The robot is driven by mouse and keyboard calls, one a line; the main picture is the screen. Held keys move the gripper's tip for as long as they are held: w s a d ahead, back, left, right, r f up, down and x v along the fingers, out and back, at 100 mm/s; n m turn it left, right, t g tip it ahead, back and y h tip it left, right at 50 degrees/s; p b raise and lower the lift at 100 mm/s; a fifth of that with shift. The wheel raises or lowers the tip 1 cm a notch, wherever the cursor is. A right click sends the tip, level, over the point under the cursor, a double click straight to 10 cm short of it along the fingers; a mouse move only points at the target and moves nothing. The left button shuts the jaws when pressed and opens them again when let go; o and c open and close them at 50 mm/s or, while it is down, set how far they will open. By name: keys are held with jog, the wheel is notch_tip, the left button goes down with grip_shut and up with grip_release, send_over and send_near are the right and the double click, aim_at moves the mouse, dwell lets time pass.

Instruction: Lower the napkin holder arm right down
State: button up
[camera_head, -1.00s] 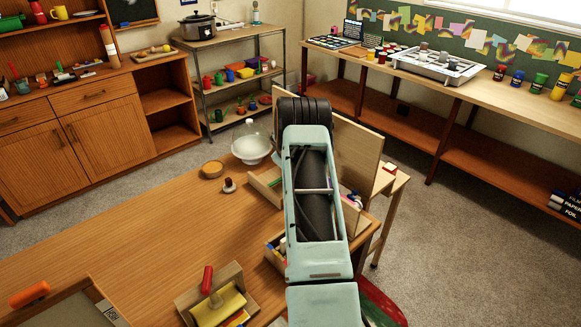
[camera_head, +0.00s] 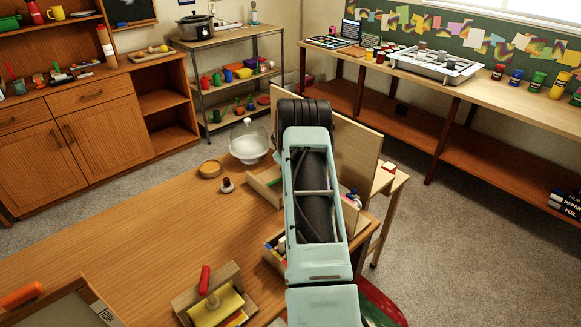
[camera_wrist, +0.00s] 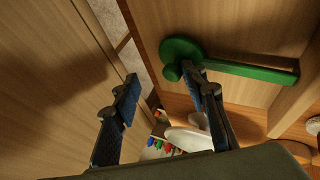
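A wooden holder (camera_head: 183,303) with a yellow block or stack (camera_head: 217,306) and an upright red handle (camera_head: 204,279) stands at the near table edge in the head view; it looks like the napkin holder. The wrist view instead shows a green arm (camera_wrist: 255,70) with a round hub and knob on an upright wooden panel (camera_wrist: 240,25). My gripper (camera_wrist: 161,77) is open and empty. Its right finger overlaps the knob in the picture; I cannot tell whether they touch.
A tall wooden panel (camera_head: 350,150) stands behind my arm. The table's left middle is clear.

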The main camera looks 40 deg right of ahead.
jog(key=shift+s+f, duration=0.1)
dwell(0.4)
jog(key=shift+s+a, duration=0.1)
jog(key=v, duration=1.2)
jog(key=shift+a, duration=0.1)
